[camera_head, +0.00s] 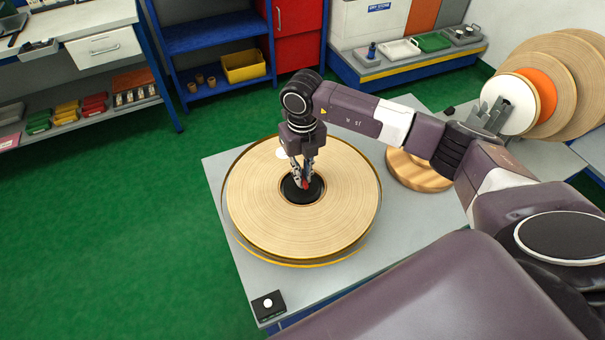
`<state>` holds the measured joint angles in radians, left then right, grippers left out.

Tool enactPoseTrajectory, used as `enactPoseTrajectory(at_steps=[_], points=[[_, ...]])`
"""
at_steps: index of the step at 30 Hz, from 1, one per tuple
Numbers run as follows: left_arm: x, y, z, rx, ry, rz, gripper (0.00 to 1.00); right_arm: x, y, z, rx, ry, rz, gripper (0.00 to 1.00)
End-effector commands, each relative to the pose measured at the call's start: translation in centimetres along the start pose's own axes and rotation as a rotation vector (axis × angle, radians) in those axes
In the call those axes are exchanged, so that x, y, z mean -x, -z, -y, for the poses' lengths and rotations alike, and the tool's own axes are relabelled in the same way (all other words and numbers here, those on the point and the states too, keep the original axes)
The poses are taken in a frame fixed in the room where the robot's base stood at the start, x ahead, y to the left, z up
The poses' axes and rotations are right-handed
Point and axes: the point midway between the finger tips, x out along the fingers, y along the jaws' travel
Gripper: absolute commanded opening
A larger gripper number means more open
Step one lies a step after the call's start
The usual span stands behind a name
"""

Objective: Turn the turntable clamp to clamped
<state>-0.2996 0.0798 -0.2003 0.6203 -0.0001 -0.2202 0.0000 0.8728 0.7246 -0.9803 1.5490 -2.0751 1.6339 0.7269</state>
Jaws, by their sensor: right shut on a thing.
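The turntable (236,243) carries a wide tan roll of tape (345,195) lying flat on the grey bench. A black round hub with a small red part, the clamp (306,183), stands in the roll's centre hole. My right gripper (304,181) points straight down over the hub and is shut on the clamp's red part. The fingers hide much of the clamp, so I cannot tell its exact setting. My left gripper is not in view.
A small black box with a white button (268,306) sits at the bench's front corner. A smaller wooden disc (418,172) lies right of the turntable, under my right arm. Large tan rolls (572,75) stand upright at the right. Green floor (110,240) is clear at left.

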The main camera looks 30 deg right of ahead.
Motion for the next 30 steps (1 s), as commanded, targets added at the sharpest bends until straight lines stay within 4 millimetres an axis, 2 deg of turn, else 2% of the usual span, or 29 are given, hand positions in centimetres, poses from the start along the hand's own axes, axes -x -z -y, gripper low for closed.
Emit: enactPoseTrajectory(at_steps=[1, 2, 6, 14, 17, 20, 30], points=[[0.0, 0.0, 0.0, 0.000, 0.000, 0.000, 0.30, 0.2, -0.2, 0.1, -0.003, 0.000, 0.006, 0.00], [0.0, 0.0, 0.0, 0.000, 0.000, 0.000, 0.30, 0.2, -0.2, 0.1, -0.003, 0.000, 0.006, 0.12], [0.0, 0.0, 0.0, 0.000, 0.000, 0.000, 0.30, 0.1, -0.1, 0.1, -0.002, 0.000, 0.004, 0.26], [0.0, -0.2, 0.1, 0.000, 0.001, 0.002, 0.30, 0.1, -0.1, 0.0, 0.000, 0.000, 0.002, 0.26], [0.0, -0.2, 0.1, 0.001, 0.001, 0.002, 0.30, 0.7, -0.1, 0.0, 0.000, 0.000, 0.003, 0.26], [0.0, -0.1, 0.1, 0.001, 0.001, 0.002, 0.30, 2.1, -0.2, 0.0, 0.001, -0.002, 0.005, 0.26], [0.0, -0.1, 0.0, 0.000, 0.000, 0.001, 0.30, 9.2, -0.2, 0.1, 0.000, -0.001, 0.006, 0.26]])
